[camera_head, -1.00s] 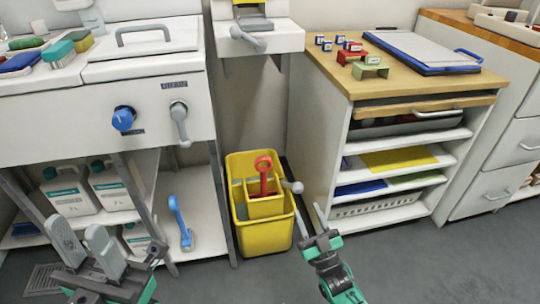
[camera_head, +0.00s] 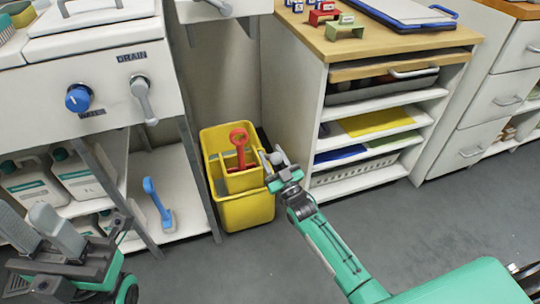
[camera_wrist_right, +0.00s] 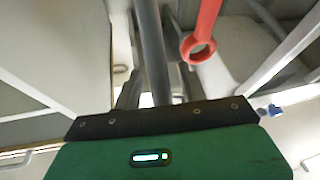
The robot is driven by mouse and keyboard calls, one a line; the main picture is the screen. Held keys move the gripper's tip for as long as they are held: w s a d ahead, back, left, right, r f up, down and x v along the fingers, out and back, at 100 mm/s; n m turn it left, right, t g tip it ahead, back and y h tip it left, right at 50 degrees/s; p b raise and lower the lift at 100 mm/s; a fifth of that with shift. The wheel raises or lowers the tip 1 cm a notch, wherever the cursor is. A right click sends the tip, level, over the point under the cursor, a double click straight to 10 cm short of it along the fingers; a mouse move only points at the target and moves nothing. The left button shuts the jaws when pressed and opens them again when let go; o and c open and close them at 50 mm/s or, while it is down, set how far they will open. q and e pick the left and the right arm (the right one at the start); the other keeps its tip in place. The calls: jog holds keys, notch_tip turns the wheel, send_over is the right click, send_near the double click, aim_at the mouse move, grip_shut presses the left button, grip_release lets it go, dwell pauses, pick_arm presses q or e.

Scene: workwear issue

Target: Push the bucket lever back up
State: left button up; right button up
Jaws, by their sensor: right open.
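The yellow mop bucket (camera_head: 246,211) stands on the floor between the white sink unit and the shelf cabinet. A red ring-topped handle (camera_head: 239,147) rises from its yellow inner part; its ring also shows in the right wrist view (camera_wrist_right: 198,48). My right gripper (camera_head: 270,160) is open at the bucket's right rim, where the grey-knobbed lever was visible earlier. The lever is hard to separate from my fingers now, and I cannot tell whether they touch it. My left gripper (camera_head: 28,215) is open and empty at the lower left, away from the bucket.
The shelf cabinet (camera_head: 296,120) stands close to the right of the bucket. The sink unit (camera_head: 110,95) has a blue knob (camera_head: 79,98) and a drain lever (camera_head: 144,98). A blue brush (camera_head: 158,200) is on its lower shelf. The floor in front is clear.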

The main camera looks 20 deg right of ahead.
jog(key=shift+w+a+r, duration=0.15)
jog(key=shift+w+r, duration=0.1)
jog(key=shift+w, duration=0.35)
grip_shut()
